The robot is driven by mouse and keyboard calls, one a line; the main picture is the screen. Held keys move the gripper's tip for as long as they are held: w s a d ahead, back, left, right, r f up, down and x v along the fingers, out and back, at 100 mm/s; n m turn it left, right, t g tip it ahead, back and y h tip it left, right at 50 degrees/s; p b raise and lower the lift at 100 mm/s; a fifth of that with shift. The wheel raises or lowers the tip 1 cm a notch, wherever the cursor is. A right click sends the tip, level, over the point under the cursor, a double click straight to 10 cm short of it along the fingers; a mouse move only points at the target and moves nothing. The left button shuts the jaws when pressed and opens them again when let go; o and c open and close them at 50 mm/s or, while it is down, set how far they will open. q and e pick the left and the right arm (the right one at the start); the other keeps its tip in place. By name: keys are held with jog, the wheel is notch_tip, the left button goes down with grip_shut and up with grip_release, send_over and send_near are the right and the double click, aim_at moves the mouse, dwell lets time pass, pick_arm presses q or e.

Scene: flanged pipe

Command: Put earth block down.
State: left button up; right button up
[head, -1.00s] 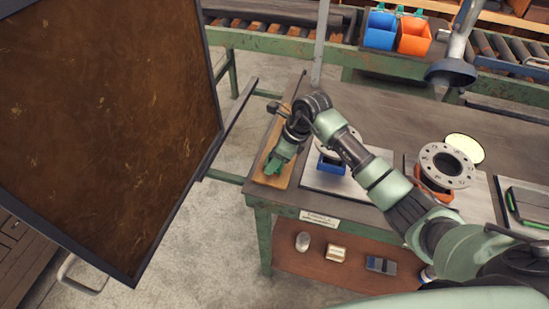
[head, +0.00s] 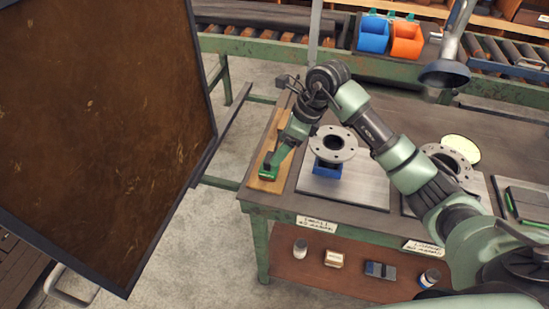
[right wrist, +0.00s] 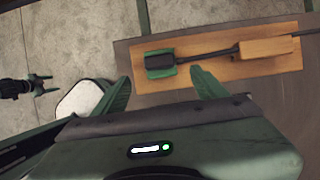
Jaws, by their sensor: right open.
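The earth block (head: 268,172), a dark block with green sides, lies on the wooden board (head: 256,184) at the table's left end. In the right wrist view the block (right wrist: 160,65) has a dark rod running right to a wooden piece (right wrist: 280,48). My right gripper (right wrist: 160,79) is open, its two green fingers apart and its tips just short of the block, one to each side. In the head view my right gripper (head: 274,160) is just above and behind the block.
A flanged pipe (head: 333,145) stands in a blue support (head: 327,169) on a grey plate right of the board. Another flange (head: 448,160) is further right, behind my arm. A large brown framed panel (head: 100,120) stands at left. Floor shows between panel and table.

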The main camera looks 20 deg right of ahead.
jog(key=shift+v, duration=1.45)
